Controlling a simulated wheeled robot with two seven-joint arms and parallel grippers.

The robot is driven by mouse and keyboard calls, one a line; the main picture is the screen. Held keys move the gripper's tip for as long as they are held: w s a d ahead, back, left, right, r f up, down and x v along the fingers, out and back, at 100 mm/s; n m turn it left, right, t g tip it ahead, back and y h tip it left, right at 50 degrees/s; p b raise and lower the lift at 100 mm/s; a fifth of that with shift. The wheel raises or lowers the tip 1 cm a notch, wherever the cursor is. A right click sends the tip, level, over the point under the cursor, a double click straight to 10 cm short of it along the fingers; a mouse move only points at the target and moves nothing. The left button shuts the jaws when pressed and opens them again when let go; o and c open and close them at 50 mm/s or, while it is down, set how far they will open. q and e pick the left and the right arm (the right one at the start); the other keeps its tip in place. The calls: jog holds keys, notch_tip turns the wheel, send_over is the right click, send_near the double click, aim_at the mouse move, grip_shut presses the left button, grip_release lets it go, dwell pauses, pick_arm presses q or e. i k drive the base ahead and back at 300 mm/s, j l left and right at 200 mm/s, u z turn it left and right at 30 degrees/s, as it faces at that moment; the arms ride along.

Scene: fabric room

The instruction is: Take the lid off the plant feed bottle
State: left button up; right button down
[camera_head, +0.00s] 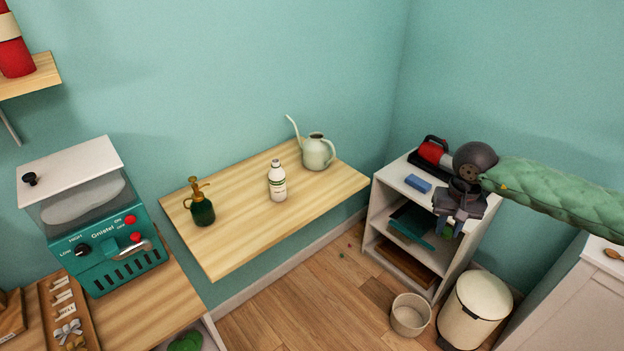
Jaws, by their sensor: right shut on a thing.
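The plant feed bottle seems to be the white bottle (278,184) with green label bands, upright on the wooden wall shelf in the middle. Its narrow top is small; I cannot tell whether a lid is on it. My right gripper (456,226) is well to the right of the bottle, in front of the white shelf unit, pointing down. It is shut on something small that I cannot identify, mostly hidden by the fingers. My left gripper is out of view.
A green spray bottle (201,207) stands left of the white bottle, and a pale watering can (318,152) stands behind it to the right. The white shelf unit (391,185) is behind my right gripper. A beige bin (474,311) and a small basket (410,314) stand below.

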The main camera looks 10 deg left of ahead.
aim_at(277, 177)
jog(key=i+l+z, duration=0.1)
jog(key=i+z, duration=0.15)
jog(key=i, duration=0.25)
jog(key=i+u, duration=0.1)
jog(key=u, duration=0.35)
jog(key=i+l+u, duration=0.1)
jog(key=u, duration=0.3)
jog(key=i+l+u, duration=0.1)
jog(key=u, duration=0.35)
